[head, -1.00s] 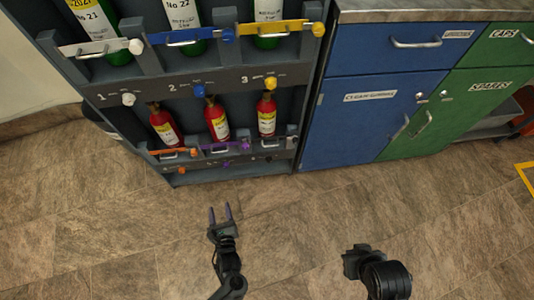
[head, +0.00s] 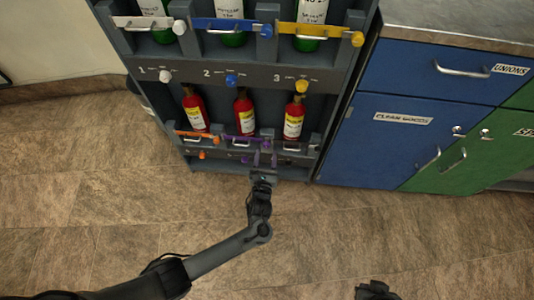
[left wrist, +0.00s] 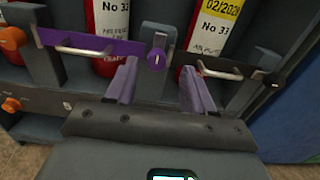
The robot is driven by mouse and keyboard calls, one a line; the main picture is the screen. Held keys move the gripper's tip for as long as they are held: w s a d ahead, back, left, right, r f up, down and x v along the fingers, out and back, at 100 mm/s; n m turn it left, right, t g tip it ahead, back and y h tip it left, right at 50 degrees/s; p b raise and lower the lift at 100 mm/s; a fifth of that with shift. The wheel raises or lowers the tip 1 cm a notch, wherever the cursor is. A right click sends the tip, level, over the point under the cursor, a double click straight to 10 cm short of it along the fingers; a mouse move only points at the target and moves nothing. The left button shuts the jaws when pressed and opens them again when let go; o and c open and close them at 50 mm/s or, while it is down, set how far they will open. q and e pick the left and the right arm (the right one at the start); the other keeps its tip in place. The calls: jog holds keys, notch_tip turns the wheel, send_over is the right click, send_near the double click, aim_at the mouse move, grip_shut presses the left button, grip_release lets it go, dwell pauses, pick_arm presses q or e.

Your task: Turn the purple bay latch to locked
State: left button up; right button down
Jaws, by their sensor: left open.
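The purple bay latch is a purple bar (head: 236,139) across the front of the lower middle bay, in front of a red cylinder. It lies level in the left wrist view (left wrist: 108,46), with a round purple knob (left wrist: 156,59) at its right end. My left gripper (head: 265,160) is at the rack, open and empty. In the left wrist view, its purple fingers (left wrist: 160,76) stand either side of the knob, apart from it; whether the tips reach past it is unclear. My right gripper (head: 375,291) is partly cut off at the bottom edge.
The grey rack (head: 170,76) holds several cylinders. An orange latch (head: 194,136) is left of the purple one, and a dark latch (left wrist: 225,71) is to its right. A blue cabinet (head: 375,148) stands right of the rack. Tiled floor is clear in front.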

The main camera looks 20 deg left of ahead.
aim_at(267, 143)
pick_arm(q)
jog(key=shift+w+a+f+b, duration=0.1)
jog(key=shift+w+a+b, duration=0.5)
jog(key=shift+w, duration=0.4)
jog(key=shift+w+a, duration=0.15)
jog(key=shift+w+d, duration=0.15)
jog(key=shift+d, duration=0.15)
jog(key=shift+a, duration=0.2)
jog(key=c, duration=0.3)
grip_shut()
